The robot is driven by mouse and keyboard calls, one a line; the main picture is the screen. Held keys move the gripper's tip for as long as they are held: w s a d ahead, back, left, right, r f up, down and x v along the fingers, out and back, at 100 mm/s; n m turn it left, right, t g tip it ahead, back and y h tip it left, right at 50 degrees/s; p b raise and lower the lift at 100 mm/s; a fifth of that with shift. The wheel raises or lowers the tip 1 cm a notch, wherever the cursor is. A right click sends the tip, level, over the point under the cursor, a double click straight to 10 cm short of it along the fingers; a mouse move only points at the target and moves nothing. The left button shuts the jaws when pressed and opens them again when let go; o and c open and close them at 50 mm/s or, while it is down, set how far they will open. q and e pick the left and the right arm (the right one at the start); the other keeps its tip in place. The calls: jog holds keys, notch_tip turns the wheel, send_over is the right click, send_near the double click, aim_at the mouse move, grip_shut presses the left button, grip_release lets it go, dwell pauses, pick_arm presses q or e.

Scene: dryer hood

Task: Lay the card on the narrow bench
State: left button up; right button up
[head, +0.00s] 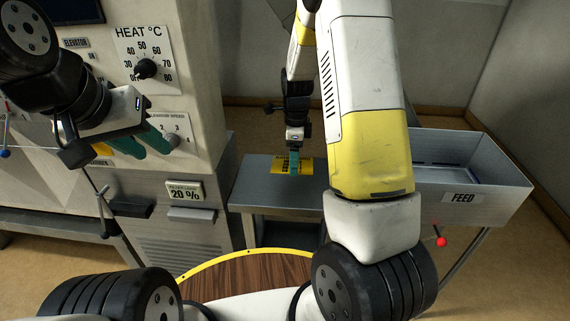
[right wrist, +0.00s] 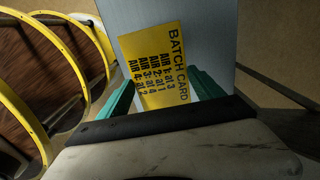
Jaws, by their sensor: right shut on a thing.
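The yellow batch card (head: 308,166) is at the narrow grey metal bench (head: 262,192), seen over its top near the middle of the head view. My right gripper (head: 294,162) points down with its teal fingers shut on the card. In the right wrist view the card (right wrist: 158,68), with black print, sits between the two fingers (right wrist: 160,98), over the bench top (right wrist: 215,50). I cannot tell whether the card touches the bench. My left gripper (head: 142,144) is empty with its teal fingers apart, in front of the control panel at the left.
A metal feed tray (head: 462,198) stands right of the bench, partly behind my right arm. The machine panel (head: 188,95) with its heat dial (head: 146,69) and 20 % label (head: 185,192) stands at the left. A yellow-rimmed round wooden top (head: 250,272) is in front.

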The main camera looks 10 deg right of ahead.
aim_at(294, 187)
notch_tip(294, 187, down, 9)
jog(key=shift+f, duration=0.1)
dwell(0.3)
jog(key=o, duration=1.3)
jog(key=shift+o, duration=0.2)
